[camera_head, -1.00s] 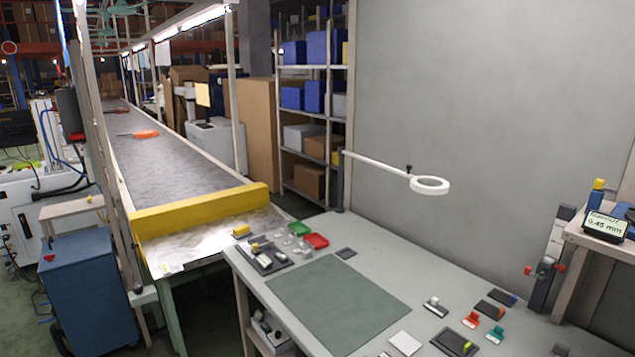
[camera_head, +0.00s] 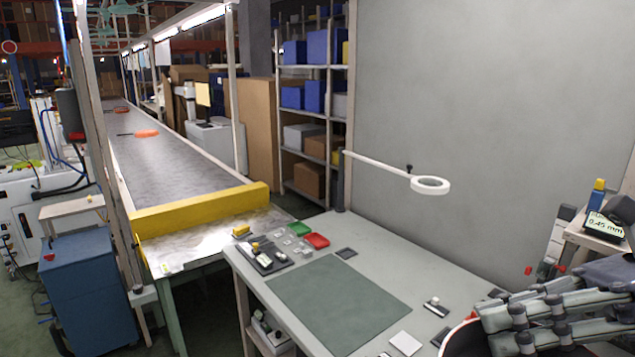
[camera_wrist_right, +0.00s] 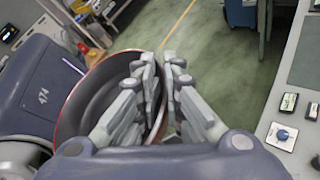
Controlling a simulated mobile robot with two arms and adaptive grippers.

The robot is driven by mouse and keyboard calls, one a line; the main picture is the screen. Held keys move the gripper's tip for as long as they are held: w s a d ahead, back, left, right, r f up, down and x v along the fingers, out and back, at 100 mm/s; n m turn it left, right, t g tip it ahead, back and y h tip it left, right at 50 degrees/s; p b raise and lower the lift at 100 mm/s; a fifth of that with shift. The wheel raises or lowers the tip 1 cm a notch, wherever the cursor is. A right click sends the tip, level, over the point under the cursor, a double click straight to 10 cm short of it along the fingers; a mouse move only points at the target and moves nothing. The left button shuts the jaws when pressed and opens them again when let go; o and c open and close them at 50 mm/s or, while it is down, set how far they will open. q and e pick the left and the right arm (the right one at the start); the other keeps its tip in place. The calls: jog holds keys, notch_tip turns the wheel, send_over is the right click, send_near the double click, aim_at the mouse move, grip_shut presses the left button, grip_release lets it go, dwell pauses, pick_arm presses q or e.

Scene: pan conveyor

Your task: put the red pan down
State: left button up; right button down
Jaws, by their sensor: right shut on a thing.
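The red pan (camera_wrist_right: 92,96) shows in the right wrist view as a dark round inside with a red rim. In the head view only a bit of its edge (camera_head: 460,341) shows at the bottom right. My right gripper (camera_wrist_right: 162,68) is shut on the pan, its fingers across the pan's side. It also shows at the lower right of the head view (camera_head: 540,325), over the near right part of the workbench. The pan's handle and underside are hidden. My left gripper is not in view.
The grey workbench (camera_head: 385,252) bears a green mat (camera_head: 340,300) that is clear. Small parts and red and green trays (camera_head: 316,241) lie at its far left. A ring lamp (camera_head: 430,186) hangs above. The conveyor (camera_head: 165,165) carries an orange-red pan (camera_head: 147,133).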

jog(key=w+f+m+t+h, duration=0.1)
jog(key=w+f+m+t, duration=0.2)
jog(key=f, duration=0.9)
jog(key=w+f+m+t+h, duration=0.1)
jog(key=w+f+m+t, duration=0.1)
jog(key=f, duration=1)
jog(key=shift+w+m+t, duration=0.4)
jog(key=shift+w+t, duration=0.05)
jog(key=shift+t, duration=0.45)
